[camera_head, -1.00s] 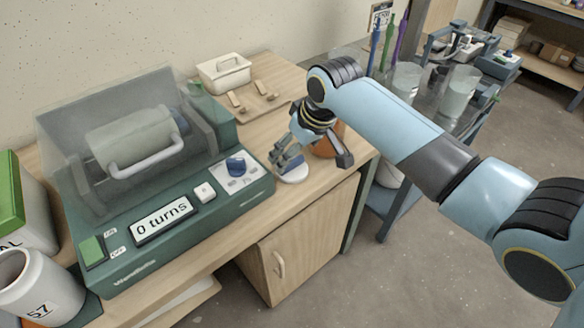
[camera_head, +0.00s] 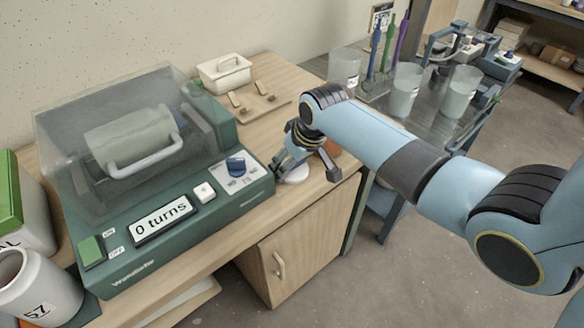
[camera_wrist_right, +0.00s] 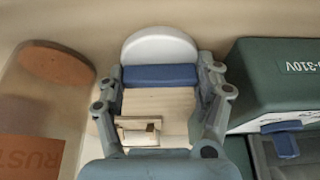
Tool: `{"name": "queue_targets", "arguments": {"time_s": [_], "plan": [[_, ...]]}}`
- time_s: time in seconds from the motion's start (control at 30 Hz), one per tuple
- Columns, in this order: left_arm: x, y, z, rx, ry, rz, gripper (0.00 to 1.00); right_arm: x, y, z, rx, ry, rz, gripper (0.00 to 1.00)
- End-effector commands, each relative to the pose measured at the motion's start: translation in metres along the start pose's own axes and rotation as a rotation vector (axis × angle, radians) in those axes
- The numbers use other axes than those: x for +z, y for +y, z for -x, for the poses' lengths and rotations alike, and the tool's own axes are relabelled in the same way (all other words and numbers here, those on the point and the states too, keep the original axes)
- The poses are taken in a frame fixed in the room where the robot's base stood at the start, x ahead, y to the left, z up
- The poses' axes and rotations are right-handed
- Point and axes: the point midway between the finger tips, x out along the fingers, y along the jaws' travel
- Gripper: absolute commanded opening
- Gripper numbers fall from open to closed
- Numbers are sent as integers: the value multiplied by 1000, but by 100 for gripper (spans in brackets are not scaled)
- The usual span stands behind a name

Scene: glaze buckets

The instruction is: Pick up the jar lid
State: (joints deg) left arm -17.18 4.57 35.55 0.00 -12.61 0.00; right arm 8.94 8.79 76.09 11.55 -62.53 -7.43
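The jar lid (camera_head: 294,174) looks like a white disc lying at the front right edge of the wooden bench. In the right wrist view the lid (camera_wrist_right: 160,45) shows as a white rounded edge with a blue bar across it. My right gripper (camera_head: 282,169) is low over the lid and hides part of it. In the right wrist view my right gripper (camera_wrist_right: 160,76) has its fingers wide apart, one at each end of the blue bar. I cannot tell whether they touch it. My left gripper is not in view.
A jar labelled RUST (camera_wrist_right: 30,150) stands close left of the fingers in the wrist view. The green machine (camera_head: 235,190) reading "0 turns" is close on the other side. A white caddy (camera_head: 224,75) stands at the back. Glass beakers (camera_head: 405,90) stand on the side table.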

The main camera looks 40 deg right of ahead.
Motion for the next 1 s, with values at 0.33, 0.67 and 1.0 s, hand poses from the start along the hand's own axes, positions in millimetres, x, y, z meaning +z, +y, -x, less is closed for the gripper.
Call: {"name": "queue_targets", "arguments": {"time_s": [0.33,0.67,1.0], "plan": [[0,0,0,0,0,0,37,0,0,0,0,0,0,37],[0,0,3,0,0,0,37,-12,0,27,0,3,1,37],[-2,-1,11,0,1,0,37,27,17,96,4,-1,4,37]]}}
